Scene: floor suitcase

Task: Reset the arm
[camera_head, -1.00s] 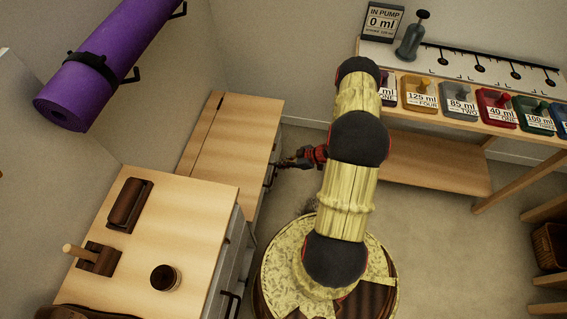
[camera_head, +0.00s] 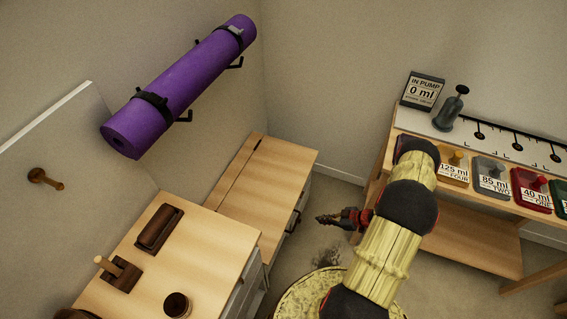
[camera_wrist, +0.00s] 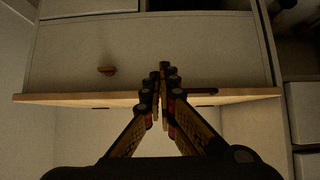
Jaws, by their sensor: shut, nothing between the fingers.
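My arm rises from the bottom of the head view, its yellow and black links in front of the right-hand table. My gripper (camera_head: 328,220) is a small dark shape at the end of a red and black wrist, to the right of the low wooden cabinet (camera_head: 262,190). In the wrist view my gripper (camera_wrist: 164,72) is shut and empty, its fingertips together. Behind the fingers stands a pale cabinet front (camera_wrist: 200,50) with a wooden edge (camera_wrist: 70,98) and a small brown knob (camera_wrist: 106,70). I cannot tell whether the fingers touch it.
A purple rolled mat (camera_head: 185,85) hangs on wall hooks. A nearer wooden cabinet (camera_head: 205,260) carries dark wooden objects. The right-hand table (camera_head: 395,125) holds a grey pump (camera_head: 449,110), a sign (camera_head: 423,92) and several coloured containers. Floor shows between cabinet and table.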

